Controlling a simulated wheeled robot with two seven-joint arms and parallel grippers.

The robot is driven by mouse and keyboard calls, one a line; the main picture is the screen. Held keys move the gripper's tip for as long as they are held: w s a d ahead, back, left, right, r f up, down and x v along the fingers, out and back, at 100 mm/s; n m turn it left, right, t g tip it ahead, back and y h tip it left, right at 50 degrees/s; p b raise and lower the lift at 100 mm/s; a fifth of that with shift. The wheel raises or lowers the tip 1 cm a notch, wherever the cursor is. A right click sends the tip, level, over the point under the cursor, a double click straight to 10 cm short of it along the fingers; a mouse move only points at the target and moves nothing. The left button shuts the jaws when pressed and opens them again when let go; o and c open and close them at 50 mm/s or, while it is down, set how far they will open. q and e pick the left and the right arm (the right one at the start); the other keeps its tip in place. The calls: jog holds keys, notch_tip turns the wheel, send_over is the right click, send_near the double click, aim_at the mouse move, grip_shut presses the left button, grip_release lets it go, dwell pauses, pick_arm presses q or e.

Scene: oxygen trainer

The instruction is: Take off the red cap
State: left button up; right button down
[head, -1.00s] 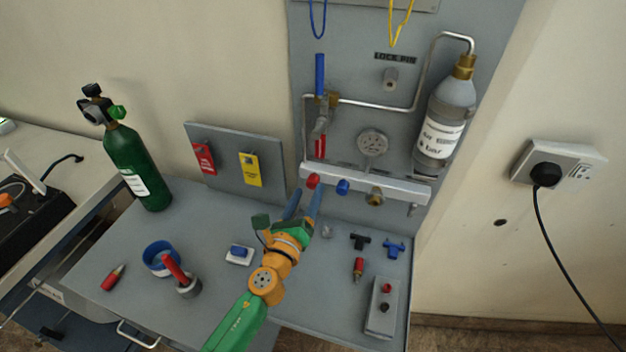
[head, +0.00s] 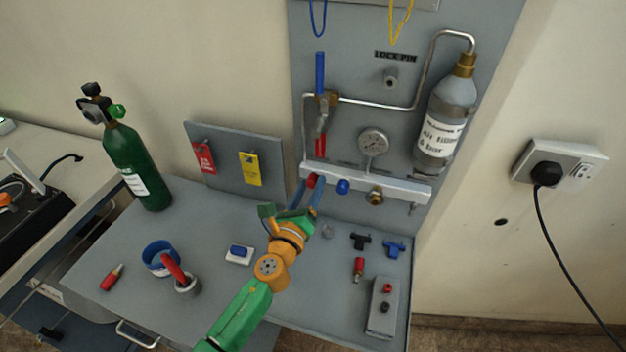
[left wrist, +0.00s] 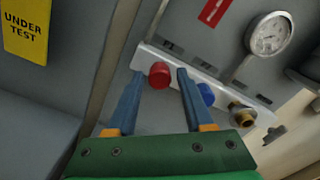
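The red cap (head: 312,180) sits on the left end of the pale manifold bar (head: 405,188) on the grey panel. In the left wrist view the red cap (left wrist: 159,74) shows between and just beyond the fingertips. My left gripper (head: 308,190) is open, its two blue fingers (left wrist: 157,82) on either side of the cap's line. I cannot tell if either finger touches the cap. My right gripper is not in view.
A blue cap (head: 343,187) and a brass fitting (head: 375,197) sit right of the red cap on the same bar. A gauge (head: 373,142) and a grey bottle (head: 446,125) are above.

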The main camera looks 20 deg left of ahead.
pick_arm(q)
grip_shut()
jog(key=shift+f+n+b, duration=0.15)
jog(key=shift+n+b, duration=0.2)
jog(key=shift+n, duration=2.35)
jog(key=n, duration=0.9)
jog(key=shift+r+n, duration=0.2)
jog(key=shift+n, duration=1.2)
